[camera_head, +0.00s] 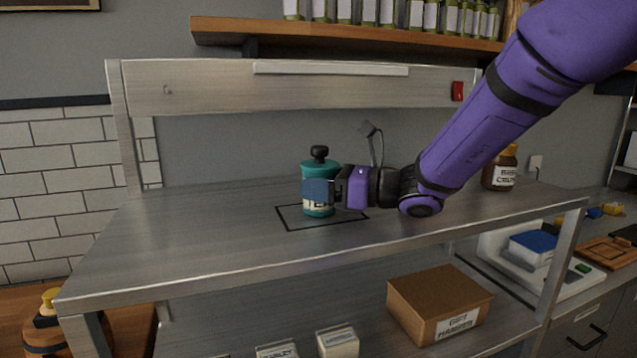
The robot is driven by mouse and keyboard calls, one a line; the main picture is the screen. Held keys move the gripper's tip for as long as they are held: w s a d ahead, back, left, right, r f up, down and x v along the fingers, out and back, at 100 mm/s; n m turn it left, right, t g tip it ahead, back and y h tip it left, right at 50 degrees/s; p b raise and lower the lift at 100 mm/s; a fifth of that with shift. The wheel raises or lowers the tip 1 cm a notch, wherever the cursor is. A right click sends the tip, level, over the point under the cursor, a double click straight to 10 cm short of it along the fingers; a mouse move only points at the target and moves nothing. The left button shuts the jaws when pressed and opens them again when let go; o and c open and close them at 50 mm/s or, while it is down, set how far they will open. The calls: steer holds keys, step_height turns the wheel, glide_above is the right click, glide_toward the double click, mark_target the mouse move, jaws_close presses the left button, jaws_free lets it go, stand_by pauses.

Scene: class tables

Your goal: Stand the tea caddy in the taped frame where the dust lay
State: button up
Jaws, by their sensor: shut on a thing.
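The tea caddy (315,171) is a teal cylinder with a black knobbed lid and a pale label, partly covered by a finger. It is upright at the taped frame (290,226), a black outline on the metal tabletop. Its base appears within the outline; I cannot tell whether it touches the surface. My gripper (320,191) reaches in from the right and is shut on the caddy's body. No dust shows in the visible part of the frame.
A brown jar (501,170) with a label stands at the right of the metal table (180,235). The tabletop left of the frame is clear. A shelf (350,33) with several jars hangs above. A cardboard box (438,303) sits on the lower shelf.

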steer(key=shift+f, duration=0.15)
steer(key=o, duration=1.3)
steer(key=shift+c, duration=0.2)
